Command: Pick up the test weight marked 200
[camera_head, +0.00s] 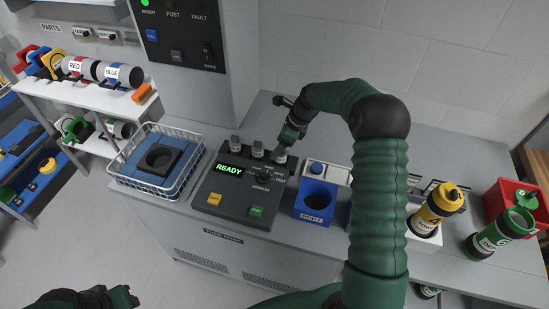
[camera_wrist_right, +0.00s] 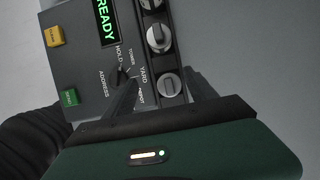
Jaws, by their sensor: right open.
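Three small grey metal cylinders stand in a row along the back of the dark console: left (camera_head: 235,144), middle (camera_head: 257,149) and right (camera_head: 280,156). They look like weights, but I can read no 200 on any of them. My right gripper (camera_head: 284,146) is open and points down over the right cylinder. In the right wrist view its fingers (camera_wrist_right: 164,90) reach toward the nearest cylinder (camera_wrist_right: 170,85), which shows between the tips; I cannot tell if they touch. My left gripper (camera_head: 122,296) is at the bottom left, away from the counter; its jaw opening is unclear.
The console (camera_head: 229,222) shows READY and has a dial and yellow and green buttons. A wire basket (camera_head: 170,190) stands left of it, a blue port block (camera_head: 316,202) right. Yellow (camera_head: 437,206) and green (camera_head: 497,234) tubes stand farther right. My right arm crosses the counter.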

